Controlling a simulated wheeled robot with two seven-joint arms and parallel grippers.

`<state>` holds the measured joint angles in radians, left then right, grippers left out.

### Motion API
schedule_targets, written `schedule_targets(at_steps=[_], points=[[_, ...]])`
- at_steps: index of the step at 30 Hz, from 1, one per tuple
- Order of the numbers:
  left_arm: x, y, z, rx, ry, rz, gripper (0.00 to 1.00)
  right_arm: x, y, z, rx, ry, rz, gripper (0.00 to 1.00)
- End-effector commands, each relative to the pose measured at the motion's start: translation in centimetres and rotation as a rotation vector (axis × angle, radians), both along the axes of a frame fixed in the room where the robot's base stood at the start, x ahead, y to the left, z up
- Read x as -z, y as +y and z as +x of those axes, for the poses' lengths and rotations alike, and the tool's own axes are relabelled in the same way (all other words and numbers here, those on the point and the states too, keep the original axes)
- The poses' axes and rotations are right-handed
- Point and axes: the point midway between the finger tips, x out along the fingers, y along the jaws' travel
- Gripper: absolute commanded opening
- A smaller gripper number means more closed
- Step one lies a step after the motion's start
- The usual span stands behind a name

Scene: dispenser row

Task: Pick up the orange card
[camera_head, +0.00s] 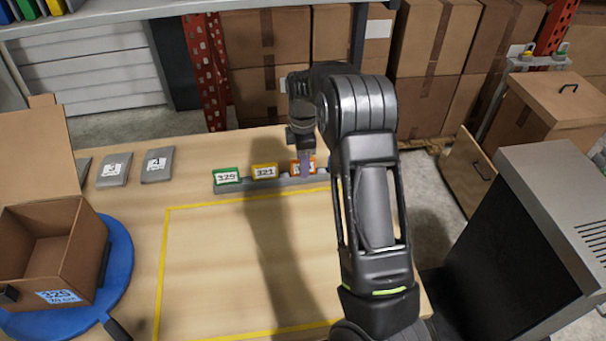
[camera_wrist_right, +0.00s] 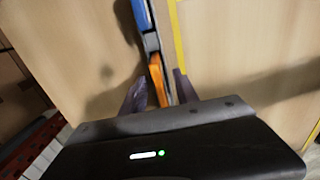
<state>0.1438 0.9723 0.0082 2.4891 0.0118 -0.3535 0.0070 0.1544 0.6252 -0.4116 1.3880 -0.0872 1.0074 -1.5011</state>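The orange card (camera_head: 293,166) stands in the right part of a grey holder strip (camera_head: 240,186) on the table, partly hidden by my right gripper (camera_head: 306,164). In the right wrist view, the orange card (camera_wrist_right: 159,82) lies between the two fingers of my right gripper (camera_wrist_right: 160,88). The fingers are apart, one on each side of the card, with a gap showing on the left. A green card (camera_head: 227,175) and a yellow card (camera_head: 264,171) stand left of it in the same strip. A blue card (camera_wrist_right: 139,12) shows in the right wrist view. My left gripper is not in view.
An open cardboard box (camera_head: 50,250) sits on a blue round plate (camera_head: 121,260) at the left. Grey pads (camera_head: 158,165) lie at the back left. A yellow-outlined area (camera_head: 215,265) in front of the strip is clear. Dark equipment (camera_head: 530,230) stands at the right.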

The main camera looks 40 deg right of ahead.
Motion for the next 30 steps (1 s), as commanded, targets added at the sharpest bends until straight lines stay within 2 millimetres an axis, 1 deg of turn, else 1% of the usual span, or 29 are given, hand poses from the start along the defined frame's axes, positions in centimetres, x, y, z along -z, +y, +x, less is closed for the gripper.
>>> schedule_targets(at_steps=[1, 3, 21, 30], points=[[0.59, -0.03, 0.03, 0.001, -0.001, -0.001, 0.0, 0.86, 0.03, 0.01, 0.0, 0.0, 0.0, 0.36], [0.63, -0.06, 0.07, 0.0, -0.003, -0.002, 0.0, 1.08, 0.01, 0.02, 0.0, -0.001, 0.0, 0.36], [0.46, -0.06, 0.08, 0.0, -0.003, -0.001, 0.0, 0.95, -0.01, 0.0, 0.0, -0.001, 0.0, 0.36], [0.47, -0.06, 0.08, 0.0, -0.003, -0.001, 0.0, 0.94, -0.01, 0.0, 0.0, -0.001, 0.0, 0.12]])
